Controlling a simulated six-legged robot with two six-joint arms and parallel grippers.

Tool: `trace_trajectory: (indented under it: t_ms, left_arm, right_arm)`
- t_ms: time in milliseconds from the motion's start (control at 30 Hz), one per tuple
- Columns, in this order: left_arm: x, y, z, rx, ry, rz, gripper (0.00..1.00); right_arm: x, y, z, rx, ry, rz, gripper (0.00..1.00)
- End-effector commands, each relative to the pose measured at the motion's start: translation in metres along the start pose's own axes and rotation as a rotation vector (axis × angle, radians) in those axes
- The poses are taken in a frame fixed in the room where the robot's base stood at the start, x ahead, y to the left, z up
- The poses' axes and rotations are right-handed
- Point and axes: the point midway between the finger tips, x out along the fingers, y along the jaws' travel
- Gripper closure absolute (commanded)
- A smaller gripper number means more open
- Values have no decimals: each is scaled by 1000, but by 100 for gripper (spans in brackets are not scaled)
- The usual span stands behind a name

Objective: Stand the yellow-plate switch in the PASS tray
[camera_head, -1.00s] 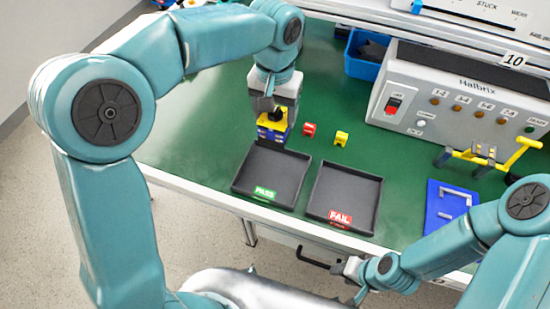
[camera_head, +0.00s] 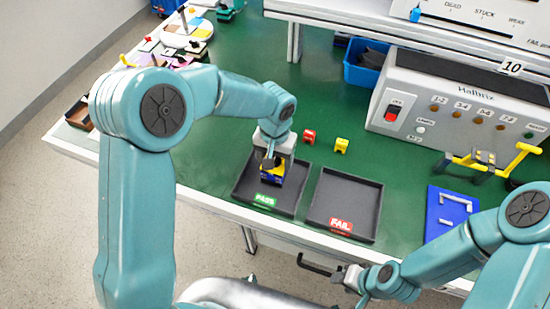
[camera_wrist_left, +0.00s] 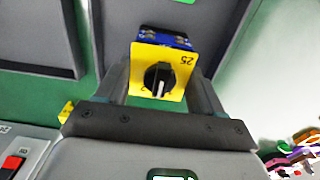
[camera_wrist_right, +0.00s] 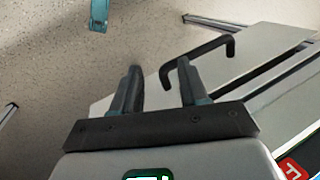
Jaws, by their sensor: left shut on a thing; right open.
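The yellow-plate switch (camera_wrist_left: 158,70) is between the fingers of my left gripper (camera_wrist_left: 160,90). Its yellow plate, marked 25, has a black knob and a blue body behind. In the head view the switch (camera_head: 272,170) is over the dark PASS tray (camera_head: 246,186), with my left gripper (camera_head: 274,155) shut on it from above. I cannot tell whether its base touches the tray floor. My right gripper (camera_wrist_right: 157,85) is open and empty, in front of the table's edge; in the head view it shows small (camera_head: 345,277).
The FAIL tray (camera_head: 366,195) is empty, right of the PASS tray. A red block (camera_head: 309,136) and a yellow block (camera_head: 341,145) lie behind the trays. The Halbrix tester (camera_head: 450,105), a blue bin (camera_head: 366,66) and a blue mat (camera_head: 440,222) are further right.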

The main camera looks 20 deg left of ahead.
Motion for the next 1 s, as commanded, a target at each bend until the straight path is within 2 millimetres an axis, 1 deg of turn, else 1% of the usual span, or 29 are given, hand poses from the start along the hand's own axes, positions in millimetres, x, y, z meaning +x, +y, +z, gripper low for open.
trace_trajectory:
  t_ms: [67, 200, 233, 300, 567, 667, 700, 767, 1000]
  left_arm:
    - [-1, 0, 0, 0, 1, 0, 70]
    - [4, 0, 0, 0, 1, 0, 70]
    - [3, 0, 0, 0, 1, 0, 26]
    - [3, 0, 0, 0, 0, 0, 7]
    - [2, 0, 0, 0, 0, 0, 7]
    - [-5, 0, 0, 0, 1, 0, 7]
    - [-7, 0, -1, 0, 3, 0, 7]
    - [-18, 0, -1, -1, 6, 1, 7]
    - [-75, 0, -1, 0, 6, 1, 7]
  right_arm:
    - [0, 0, 0, 0, 0, 0, 56]
    - [5, 2, 0, 0, 0, 0, 56]
    - [4, 1, 0, 0, 0, 0, 56]
    - [3, 1, 0, 0, 0, 0, 56]
    - [3, 1, 0, 0, 0, 0, 56]
    - [-4, -1, 0, 0, 0, 0, 56]
    - [0, 0, 0, 0, 0, 0, 56]
    - [0, 0, 0, 0, 0, 0, 56]
    - [1, 0, 0, 0, 0, 0, 56]
